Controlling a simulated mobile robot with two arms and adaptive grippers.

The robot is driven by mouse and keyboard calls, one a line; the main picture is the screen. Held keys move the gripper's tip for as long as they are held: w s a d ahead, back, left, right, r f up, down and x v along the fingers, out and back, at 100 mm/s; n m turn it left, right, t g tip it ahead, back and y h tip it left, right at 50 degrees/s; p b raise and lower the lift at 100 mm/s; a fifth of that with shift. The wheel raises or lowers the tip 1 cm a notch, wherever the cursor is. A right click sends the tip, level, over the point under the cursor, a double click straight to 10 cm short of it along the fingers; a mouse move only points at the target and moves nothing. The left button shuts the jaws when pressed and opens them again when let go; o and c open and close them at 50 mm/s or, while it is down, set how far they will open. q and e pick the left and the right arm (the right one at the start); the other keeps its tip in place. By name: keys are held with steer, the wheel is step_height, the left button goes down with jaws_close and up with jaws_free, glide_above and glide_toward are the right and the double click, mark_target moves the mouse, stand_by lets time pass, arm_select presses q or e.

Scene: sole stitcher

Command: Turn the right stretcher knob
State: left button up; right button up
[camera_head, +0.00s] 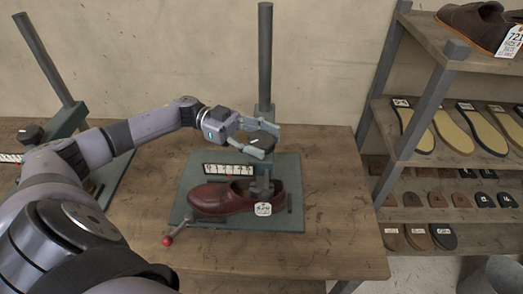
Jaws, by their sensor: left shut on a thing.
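The right stretcher stands on the wooden bench, with a green base plate (283,166) and a grey upright post (265,60). Its dark knob (262,142), with a pale mark on top, sits in front of the post. My left gripper (264,137) reaches in from the left and is shut on the knob, one finger behind it and one in front. A brown-red shoe (225,198) with a white tag (263,209) sits on the base below the knob. My right gripper is not in view.
A scale strip (229,170) lies behind the shoe, and a red-tipped lever (168,241) sticks out front left. Another stretcher (62,122) stands at the left, partly behind my arm. A shelf rack (440,88) with soles and a shoe stands right. The bench front is clear.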

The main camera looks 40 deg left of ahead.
arm_select(q)
steer(key=shift+m+g+b, duration=0.45)
steer(key=shift+m+g, duration=0.05)
steer(key=shift+g, duration=0.3)
steer(key=o, duration=1.2)
steer(key=shift+a, duration=0.1)
steer(key=a, duration=1.2)
